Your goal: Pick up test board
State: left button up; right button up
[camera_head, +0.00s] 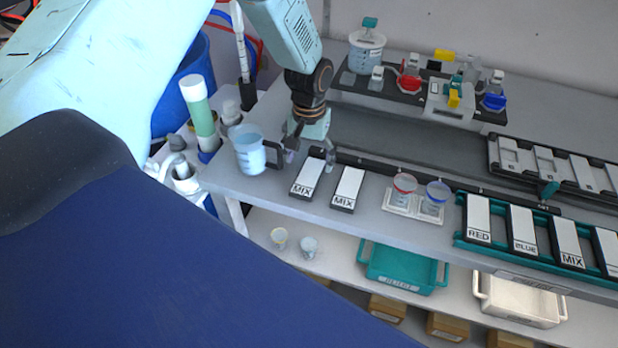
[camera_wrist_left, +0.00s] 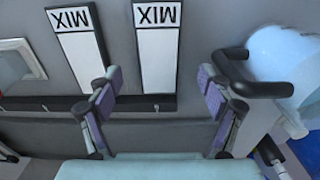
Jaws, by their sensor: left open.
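Two white-faced test boards with dark frames and MIX labels lie side by side on the grey bench: a left one (camera_head: 307,177) and a right one (camera_head: 348,188). My left gripper (camera_head: 309,158) is open and empty, pointing down at the far end of the left board. In the left wrist view, upside down, that left board (camera_wrist_left: 157,45) lines up with the gap between the fingers (camera_wrist_left: 160,88). The other board (camera_wrist_left: 80,45) is outside the gap. I cannot tell the fingertips' exact height above the board. My right gripper is out of view.
A blue jug (camera_head: 249,150) stands close beside the gripper, its dark handle (camera_wrist_left: 245,80) near one finger. Two cups (camera_head: 404,190) stand on the right. A teal rack (camera_head: 460,238) holds RED, BLUE and MIX boards. A dark rail (camera_wrist_left: 30,104) runs behind the boards.

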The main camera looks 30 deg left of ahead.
aim_at(309, 174)
pick_arm(q)
notch_tip(309, 174, down, 4)
jog(key=shift+w+r, duration=0.15)
jog(key=shift+r, duration=0.05)
jog(key=shift+f, duration=0.1)
jog(key=shift+s+d, duration=0.2)
jog(key=shift+s, duration=0.1)
jog(key=shift+c, duration=0.3)
jog(key=shift+w, duration=0.2)
jog(key=c, duration=0.6)
jog(key=shift+s, duration=0.15)
jog(key=c, duration=0.4)
jog(key=shift+a, duration=0.1)
jog(key=shift+c, duration=0.9)
